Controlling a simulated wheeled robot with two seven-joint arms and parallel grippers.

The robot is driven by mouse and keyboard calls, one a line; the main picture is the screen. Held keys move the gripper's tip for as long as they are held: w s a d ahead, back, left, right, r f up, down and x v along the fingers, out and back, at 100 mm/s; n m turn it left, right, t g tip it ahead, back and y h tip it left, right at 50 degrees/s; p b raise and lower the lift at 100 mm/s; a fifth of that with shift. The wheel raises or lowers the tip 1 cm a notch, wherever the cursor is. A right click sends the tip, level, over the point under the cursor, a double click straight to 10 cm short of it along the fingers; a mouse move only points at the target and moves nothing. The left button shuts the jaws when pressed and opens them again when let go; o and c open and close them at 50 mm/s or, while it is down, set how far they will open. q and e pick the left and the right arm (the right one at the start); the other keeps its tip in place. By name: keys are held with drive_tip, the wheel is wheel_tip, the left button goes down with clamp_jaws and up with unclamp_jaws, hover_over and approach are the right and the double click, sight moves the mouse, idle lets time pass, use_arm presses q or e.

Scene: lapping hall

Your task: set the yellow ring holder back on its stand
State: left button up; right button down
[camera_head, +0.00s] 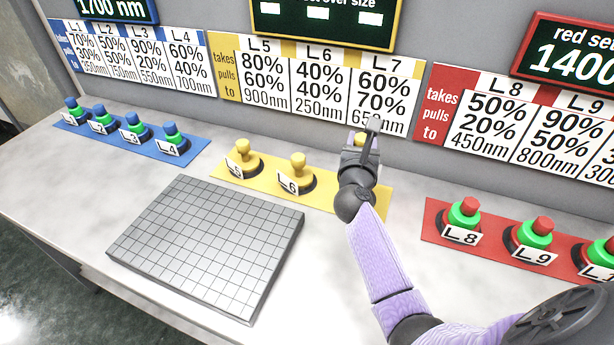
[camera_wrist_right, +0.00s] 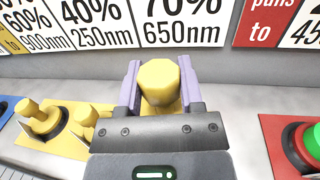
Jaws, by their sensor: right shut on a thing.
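My right gripper (camera_head: 368,148) reaches over the right end of the yellow mat (camera_head: 329,198). In the right wrist view its two lilac fingers (camera_wrist_right: 160,88) are shut on the yellow ring holder (camera_wrist_right: 158,78), one finger on each side of its knob. In the head view only a small yellow part of this holder (camera_head: 360,138) shows behind the gripper. Its stand is hidden by my gripper and arm, so I cannot tell whether the holder touches it. Two other yellow holders, L5 (camera_head: 243,158) and L6 (camera_head: 298,172), stand upright on the mat. My left gripper is not in view.
A grey gridded plate (camera_head: 207,243) lies at the front left of the table. A blue mat (camera_head: 190,145) with several blue and green holders is at the back left. A red mat (camera_head: 435,235) with red and green holders is at the right. Wall signs stand behind.

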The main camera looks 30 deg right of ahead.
drive_tip(key=f+b, duration=0.1)
drive_tip(key=d+f+b, duration=0.1)
drive_tip(key=f+b, duration=0.1)
drive_tip(key=shift+s+d+f, duration=0.1)
drive_tip(key=shift+f, duration=0.2)
wheel_tip(320, 180, down, 7)
drive_tip(key=b, duration=0.4)
drive_tip(key=shift+r+b, duration=0.1)
drive_tip(key=shift+b, duration=0.2)
drive_tip(key=shift+r, duration=0.3)
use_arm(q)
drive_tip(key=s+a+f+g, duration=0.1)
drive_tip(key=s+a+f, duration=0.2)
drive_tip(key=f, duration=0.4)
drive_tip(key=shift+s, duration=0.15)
use_arm(e)
drive_tip(key=shift+f, duration=0.1)
drive_tip(key=c, duration=0.7)
unclamp_jaws()
drive_tip(key=shift+f, duration=0.1)
drive_tip(key=o, duration=0.5)
drive_tip(key=shift+c, duration=0.2)
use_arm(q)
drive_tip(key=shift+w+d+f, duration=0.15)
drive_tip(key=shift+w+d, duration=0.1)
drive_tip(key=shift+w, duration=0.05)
